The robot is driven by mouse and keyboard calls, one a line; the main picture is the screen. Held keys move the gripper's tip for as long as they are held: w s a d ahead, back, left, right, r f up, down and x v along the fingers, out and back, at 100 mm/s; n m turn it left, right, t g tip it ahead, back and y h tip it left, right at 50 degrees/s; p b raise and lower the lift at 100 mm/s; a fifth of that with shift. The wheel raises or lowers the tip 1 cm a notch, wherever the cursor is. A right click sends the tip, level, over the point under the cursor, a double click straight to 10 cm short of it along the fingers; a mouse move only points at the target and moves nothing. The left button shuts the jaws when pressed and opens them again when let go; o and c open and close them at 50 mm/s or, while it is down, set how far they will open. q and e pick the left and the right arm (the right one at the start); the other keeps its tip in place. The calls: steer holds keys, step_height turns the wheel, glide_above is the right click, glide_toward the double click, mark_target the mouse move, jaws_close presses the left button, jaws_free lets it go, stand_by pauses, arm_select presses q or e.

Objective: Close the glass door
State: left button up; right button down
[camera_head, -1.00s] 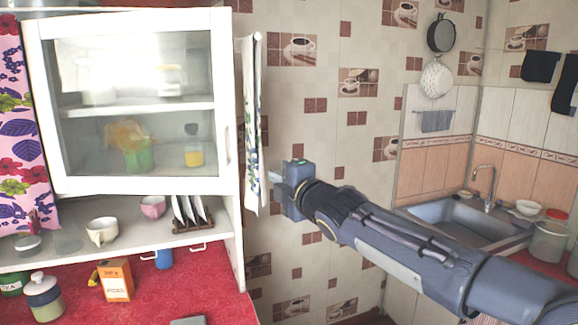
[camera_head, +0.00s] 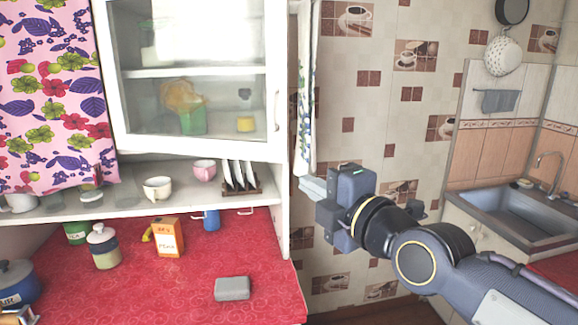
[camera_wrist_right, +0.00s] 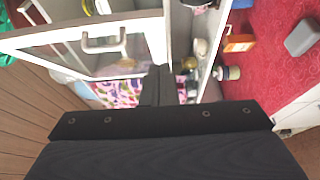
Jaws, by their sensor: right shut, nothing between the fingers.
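The glass door (camera_head: 200,148) is white-framed and belongs to a wall cabinet at upper left. Its right edge, with the handle (camera_head: 277,110), seems to stand a little out from the cabinet; the exact angle is hard to tell. My right gripper (camera_head: 312,187) is shut and empty. It is below and right of the door's lower right corner, pointing left. In the right wrist view the fingers (camera_wrist_right: 157,86) overlap the door's lower frame (camera_wrist_right: 154,35); I cannot tell whether they touch. The handle (camera_wrist_right: 105,45) shows there too. My left gripper is out of view.
Below the door, an open shelf (camera_head: 110,205) holds cups and a plate rack (camera_head: 240,190). The red counter (camera_head: 120,295) carries jars, an orange box (camera_head: 168,237) and a grey block (camera_head: 232,289). A towel (camera_head: 307,100) hangs beside the cabinet. A sink (camera_head: 515,212) is at right.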

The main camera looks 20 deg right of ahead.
steer(key=p, duration=0.3)
glide_toward(283, 158)
steer(key=w+a, duration=0.3)
steer(key=a, duration=0.1)
steer(key=w+b, duration=0.2)
steer(key=w+d+b, duration=0.1)
steer(key=b, duration=0.1)
steer(key=shift+w+f, duration=0.3)
steer(key=shift+w, duration=0.05)
steer(key=shift+w+d+r+b, duration=0.15)
steer(key=shift+w+d+b, duration=0.05)
steer(key=shift+w+b, duration=0.2)
steer(key=shift+d+r, duration=0.1)
steer(key=shift+r, duration=0.05)
